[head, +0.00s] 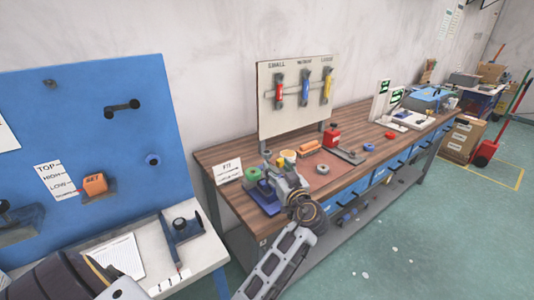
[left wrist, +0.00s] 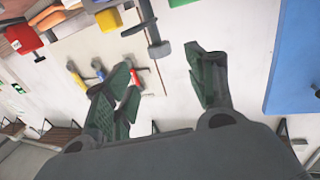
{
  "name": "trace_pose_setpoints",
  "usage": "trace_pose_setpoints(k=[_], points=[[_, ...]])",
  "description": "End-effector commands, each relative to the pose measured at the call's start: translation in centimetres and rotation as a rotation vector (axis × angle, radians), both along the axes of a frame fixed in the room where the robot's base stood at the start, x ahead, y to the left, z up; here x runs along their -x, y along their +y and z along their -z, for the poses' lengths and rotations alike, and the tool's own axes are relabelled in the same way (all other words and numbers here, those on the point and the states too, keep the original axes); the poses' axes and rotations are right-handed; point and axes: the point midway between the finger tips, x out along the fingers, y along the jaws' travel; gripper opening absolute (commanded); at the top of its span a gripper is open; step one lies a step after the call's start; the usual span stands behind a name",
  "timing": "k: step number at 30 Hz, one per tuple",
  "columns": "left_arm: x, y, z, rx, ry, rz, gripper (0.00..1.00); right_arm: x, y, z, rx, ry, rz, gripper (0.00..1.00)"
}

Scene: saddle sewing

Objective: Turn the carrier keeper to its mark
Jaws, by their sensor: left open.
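My left gripper (head: 284,178) is over the near left end of the wooden bench (head: 240,210). In the left wrist view its two dark green fingers (left wrist: 165,78) are spread apart, with nothing held between them. A grey rod with a round end (left wrist: 158,48) appears just beyond the fingertips, apart from them as far as I can tell. Near the gripper in the head view are a blue block (head: 262,198) and a green ring (head: 252,173), partly hidden. I cannot tell which part is the carrier keeper, and I see no clear mark for it. My right gripper is not in view.
A board with small, medium and large tools (head: 305,90) rises behind the bench. A red container (head: 331,136) and a grey ring (head: 323,169) sit on the bench.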

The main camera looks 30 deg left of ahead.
Motion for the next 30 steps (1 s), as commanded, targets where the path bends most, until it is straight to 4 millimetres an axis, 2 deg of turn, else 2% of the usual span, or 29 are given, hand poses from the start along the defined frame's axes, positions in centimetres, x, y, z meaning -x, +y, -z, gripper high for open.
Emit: trace_pose_setpoints(k=[12, 18, 24, 30], points=[[-3.4, 4.5, -0.2, -0.003, 0.000, -0.001, 0.56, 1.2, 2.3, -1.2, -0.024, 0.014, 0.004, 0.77], [-4.9, 6.5, -0.2, -0.002, 0.000, -0.001, 0.56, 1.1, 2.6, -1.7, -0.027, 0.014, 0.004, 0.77], [-6.0, 7.8, -0.1, -0.001, 0.001, 0.000, 0.56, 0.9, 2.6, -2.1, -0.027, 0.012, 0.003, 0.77], [-6.3, 8.2, 0.0, 0.000, 0.000, 0.000, 0.56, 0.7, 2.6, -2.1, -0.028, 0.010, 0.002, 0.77]])
